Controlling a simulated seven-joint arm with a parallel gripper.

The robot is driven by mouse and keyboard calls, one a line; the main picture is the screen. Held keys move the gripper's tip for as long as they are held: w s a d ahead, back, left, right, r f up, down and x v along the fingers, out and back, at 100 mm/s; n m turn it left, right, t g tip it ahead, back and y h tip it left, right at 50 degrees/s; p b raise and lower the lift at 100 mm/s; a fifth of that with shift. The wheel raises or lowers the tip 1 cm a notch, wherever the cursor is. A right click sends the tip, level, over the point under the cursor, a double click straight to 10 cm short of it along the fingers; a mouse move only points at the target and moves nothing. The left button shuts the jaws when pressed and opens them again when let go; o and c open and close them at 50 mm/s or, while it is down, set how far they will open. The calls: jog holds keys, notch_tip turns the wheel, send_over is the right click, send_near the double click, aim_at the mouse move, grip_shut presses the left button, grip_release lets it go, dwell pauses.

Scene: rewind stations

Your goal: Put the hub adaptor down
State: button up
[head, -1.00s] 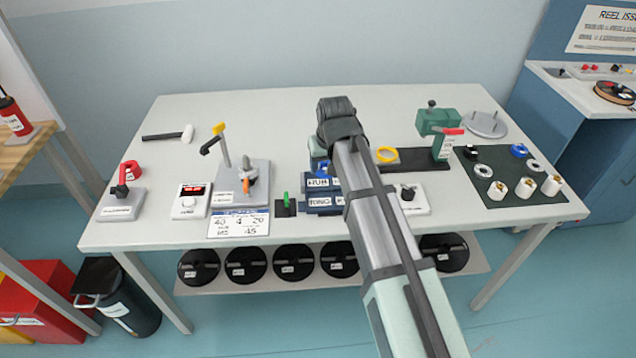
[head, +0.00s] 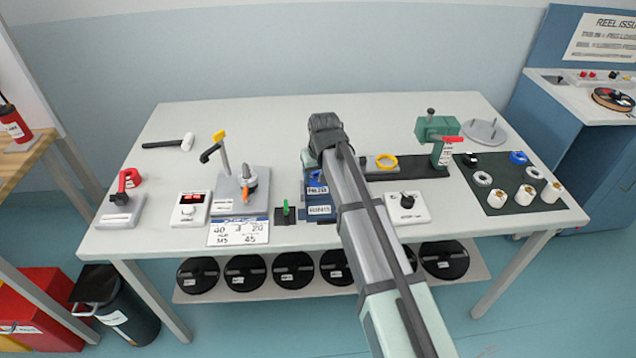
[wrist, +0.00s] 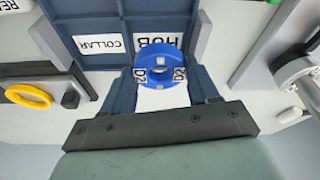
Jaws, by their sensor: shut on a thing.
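The hub adaptor is a blue ring with white tags marked D2. In the wrist view the hub adaptor (wrist: 158,62) sits between the fingertips of my gripper (wrist: 160,76), which is shut on it. It overlaps the HUB label of the dark blue compartment tray (wrist: 112,14); I cannot tell if it touches the tray. In the head view the hub adaptor (head: 317,176) shows partly beside my arm, just above the tray's HUB label. The tray (head: 320,201) stands near the table's front edge, partly covered by my arm. My fingertips are hidden there.
A stand with a yellow-topped lever (head: 228,205) is left of the tray. A green switch (head: 286,211) is close by. A dark mat (head: 510,194) holds several parts at far right.

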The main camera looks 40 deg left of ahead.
aim_at(318, 193)
notch_tip(318, 193, down, 3)
jog(key=shift+f, duration=0.3)
jog(key=shift+d+f, duration=0.1)
jog(key=shift+f, duration=0.05)
jog(key=shift+s+d+f, duration=0.1)
jog(key=shift+s+f, duration=0.05)
jog(key=shift+f, duration=0.3)
jog(key=o, duration=0.8)
jog(key=shift+o, duration=0.2)
jog(key=shift+r, duration=0.7)
jog(key=v, duration=1.1)
jog(key=shift+r, duration=0.4)
